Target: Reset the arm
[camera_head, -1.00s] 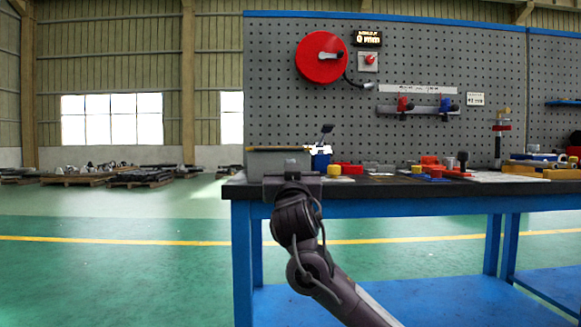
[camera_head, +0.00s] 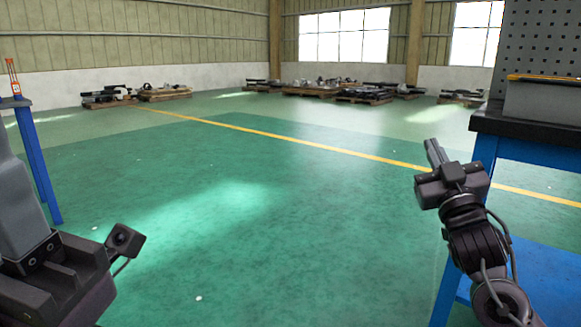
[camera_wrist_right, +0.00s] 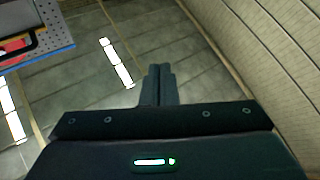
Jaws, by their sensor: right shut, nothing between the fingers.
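My right gripper (camera_head: 433,154) shows at the right of the head view, raised beside the left end of the blue workbench. Its two fingers are together and point up, with nothing between them. In the right wrist view the fingers (camera_wrist_right: 158,84) are also together and empty, against the hall's wall and ceiling. Part of my left arm shows at the lower left of the head view, but the fingers of its gripper cannot be made out.
The blue workbench (camera_head: 487,150) with a dark top stands at the right, a grey bin (camera_head: 545,100) on it. Another blue table (camera_head: 40,165) is at the left edge. Loaded pallets (camera_head: 310,88) lie far back. The green floor (camera_head: 250,200) between is clear.

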